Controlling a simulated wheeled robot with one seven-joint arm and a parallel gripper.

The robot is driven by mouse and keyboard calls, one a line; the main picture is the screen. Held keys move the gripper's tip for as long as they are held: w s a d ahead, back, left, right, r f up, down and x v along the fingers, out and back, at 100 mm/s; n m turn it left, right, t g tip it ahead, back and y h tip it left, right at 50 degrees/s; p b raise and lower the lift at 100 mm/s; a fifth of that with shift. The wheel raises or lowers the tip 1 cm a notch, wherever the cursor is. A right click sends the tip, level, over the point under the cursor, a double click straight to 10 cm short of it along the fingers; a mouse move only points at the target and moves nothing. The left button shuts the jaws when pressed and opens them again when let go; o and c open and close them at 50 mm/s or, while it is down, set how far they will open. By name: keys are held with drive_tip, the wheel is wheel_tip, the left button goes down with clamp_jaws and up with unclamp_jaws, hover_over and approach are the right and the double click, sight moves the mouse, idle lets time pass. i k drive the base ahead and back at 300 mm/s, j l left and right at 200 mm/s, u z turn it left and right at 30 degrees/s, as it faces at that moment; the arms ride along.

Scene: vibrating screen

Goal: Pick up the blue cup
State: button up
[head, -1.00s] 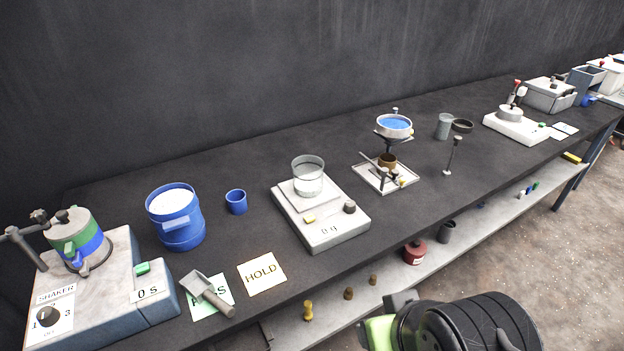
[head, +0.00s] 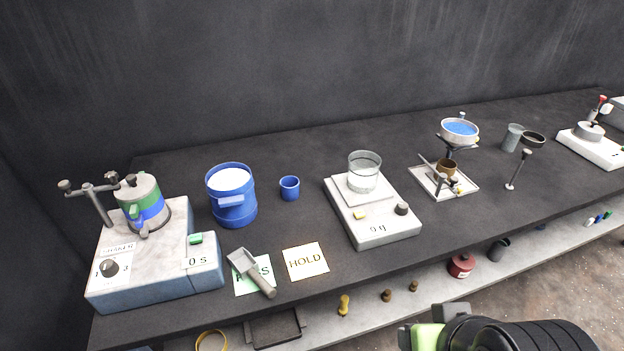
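The small blue cup (head: 289,188) stands upright on the dark bench top (head: 290,146), between a larger blue tub and the scale. Nothing touches it. My arm shows at the bottom right of the head view, with green and black parts. It is in front of the bench, well apart from the cup. I cannot make out my gripper's fingertips, so its opening is not shown.
A blue tub of white powder (head: 231,195) stands just left of the cup. A scale (head: 384,229) with a glass beaker (head: 364,172) is to its right. A shaker (head: 155,256), a scoop (head: 251,272) and a HOLD card (head: 306,262) lie nearer. Bench behind the cup is clear.

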sight(290, 185)
drive_tip(key=i+j+u, duration=0.35)
drive_tip(key=j, duration=0.25)
drive_tip(key=i+j+u, duration=0.35)
drive_tip(key=i+j, duration=0.15)
